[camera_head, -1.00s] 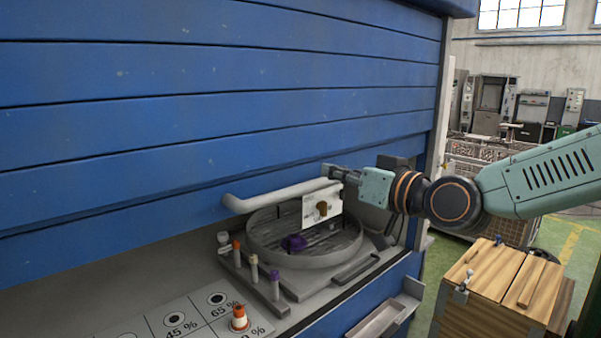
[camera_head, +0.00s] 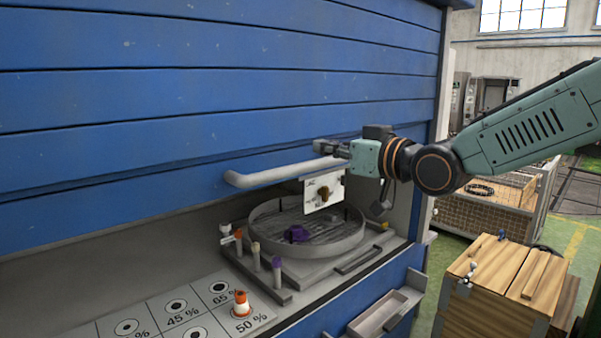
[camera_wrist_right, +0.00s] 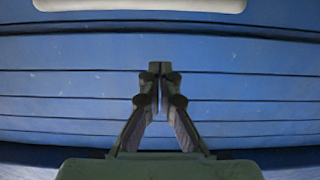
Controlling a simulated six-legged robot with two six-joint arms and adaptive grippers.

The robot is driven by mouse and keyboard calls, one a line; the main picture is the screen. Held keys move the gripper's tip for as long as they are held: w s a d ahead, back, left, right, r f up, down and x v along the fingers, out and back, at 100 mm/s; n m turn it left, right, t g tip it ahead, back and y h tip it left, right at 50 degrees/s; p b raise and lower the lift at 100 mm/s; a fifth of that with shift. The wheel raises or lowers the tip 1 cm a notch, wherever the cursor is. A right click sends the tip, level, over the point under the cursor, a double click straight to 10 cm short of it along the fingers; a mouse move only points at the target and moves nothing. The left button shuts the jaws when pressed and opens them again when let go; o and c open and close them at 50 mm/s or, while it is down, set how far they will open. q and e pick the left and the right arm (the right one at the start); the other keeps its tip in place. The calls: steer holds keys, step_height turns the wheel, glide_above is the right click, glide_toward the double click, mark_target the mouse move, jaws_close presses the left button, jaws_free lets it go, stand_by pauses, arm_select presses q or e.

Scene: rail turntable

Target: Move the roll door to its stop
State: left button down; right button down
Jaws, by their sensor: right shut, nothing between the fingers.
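The roll door (camera_head: 200,110) is a blue slatted shutter. Its lower edge hangs above an open work bay. A grey bar handle (camera_head: 280,174) runs along its lower part. My right gripper (camera_head: 326,147) is shut and empty, just above the right end of the handle, close to the door; I cannot tell whether it touches. In the right wrist view its fingertips (camera_wrist_right: 160,67) meet in front of blue slats, and the pale handle (camera_wrist_right: 140,4) shows at the top edge. The left gripper is out of view.
Below the door stand a round turntable (camera_head: 262,240) with a purple piece, and several small pegs. A white card (camera_head: 322,190) hangs near the handle. A marked panel (camera_head: 165,328) with an orange-white cone lies in front. A wooden box (camera_head: 500,285) stands at right.

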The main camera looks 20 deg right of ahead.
mark_target(299, 164)
steer(key=w+a+f, duration=0.2)
steer(key=w+f, duration=0.2)
steer(key=w, duration=0.3)
steer(key=shift+w+a+f+p, duration=0.2)
steer(key=shift+w+a+p, duration=0.05)
steer(key=shift+a+p, duration=0.15)
steer(key=shift+s, duration=0.2)
steer(key=shift+f, duration=0.15)
step_height(299, 164, down, 45)
steer(key=b, duration=2.5)
